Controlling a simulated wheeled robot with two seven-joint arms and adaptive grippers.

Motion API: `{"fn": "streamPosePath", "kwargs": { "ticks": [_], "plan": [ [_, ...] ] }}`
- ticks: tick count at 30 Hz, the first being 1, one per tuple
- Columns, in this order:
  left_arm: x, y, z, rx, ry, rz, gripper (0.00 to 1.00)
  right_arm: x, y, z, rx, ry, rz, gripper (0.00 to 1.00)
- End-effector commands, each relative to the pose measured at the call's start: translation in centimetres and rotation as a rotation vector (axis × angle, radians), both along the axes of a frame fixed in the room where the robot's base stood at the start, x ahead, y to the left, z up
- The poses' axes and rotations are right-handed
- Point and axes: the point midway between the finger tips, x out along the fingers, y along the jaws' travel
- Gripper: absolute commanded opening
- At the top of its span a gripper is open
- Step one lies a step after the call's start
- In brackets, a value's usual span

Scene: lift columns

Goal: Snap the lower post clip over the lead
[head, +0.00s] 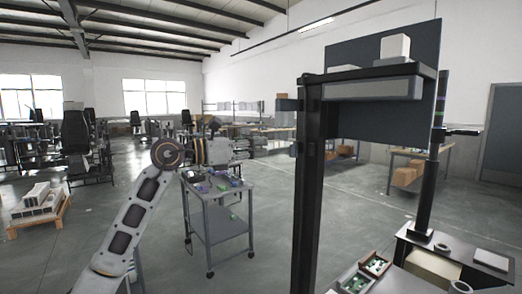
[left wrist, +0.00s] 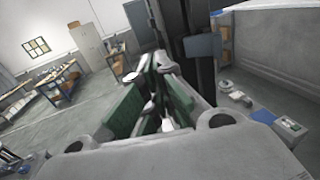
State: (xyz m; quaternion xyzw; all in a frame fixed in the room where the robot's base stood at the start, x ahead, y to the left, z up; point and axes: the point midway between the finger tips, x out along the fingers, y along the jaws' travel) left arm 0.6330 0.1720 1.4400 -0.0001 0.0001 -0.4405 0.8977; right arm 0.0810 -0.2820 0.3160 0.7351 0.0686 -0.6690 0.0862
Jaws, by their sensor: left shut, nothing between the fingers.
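A small dark fitting (head: 298,148) sits lower on the post. I cannot tell for certain which is the lower clip, and I cannot make out the lead. My left gripper (head: 218,147) is left of the post and apart from it in the picture. In the left wrist view its green-sided fingers are shut and empty, pointing toward the dark post (left wrist: 172,22) and a grey block (left wrist: 202,46). My right gripper is not in view.
A grey wheeled cart (head: 215,210) with small parts stands behind my left arm. A shelf (head: 370,88) with a white box (head: 395,48) tops the post. Bins of parts (head: 375,265) and a black pole (head: 432,160) are at right. Open floor lies around the cart.

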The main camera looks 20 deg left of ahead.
Motion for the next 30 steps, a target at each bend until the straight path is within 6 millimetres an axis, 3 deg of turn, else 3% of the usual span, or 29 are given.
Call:
{"fn": "streamPosePath", "kwargs": {
  "ticks": [16, 30],
  "plan": [
    [-1.2, 0.9, 0.0, 0.000, 0.000, 0.000, 0.00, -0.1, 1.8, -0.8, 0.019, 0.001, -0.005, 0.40],
    [-1.5, 0.6, 0.0, 0.000, 0.000, 0.000, 0.00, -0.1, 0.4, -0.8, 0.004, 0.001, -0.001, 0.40]
  ]
}}
